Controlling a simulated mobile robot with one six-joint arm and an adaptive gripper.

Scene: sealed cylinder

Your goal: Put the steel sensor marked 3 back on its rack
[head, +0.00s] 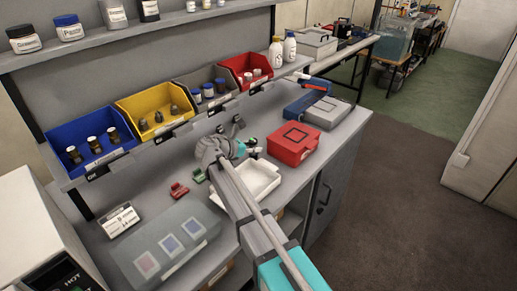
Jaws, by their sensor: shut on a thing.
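My gripper (252,147) is over the bench, behind the white tray and left of the red box. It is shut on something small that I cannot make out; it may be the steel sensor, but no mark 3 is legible. Small dark fittings (238,122) stand at the back of the bench, just behind my gripper. They may be the rack, but they are too small to tell. My wrist hides part of the bench there.
A white tray (262,182) lies below my forearm, with a red box (292,146) to its right. Blue (92,147), yellow (157,109), grey and red bins line the shelf above. A translucent box (160,247) and a small red item (179,190) are at left.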

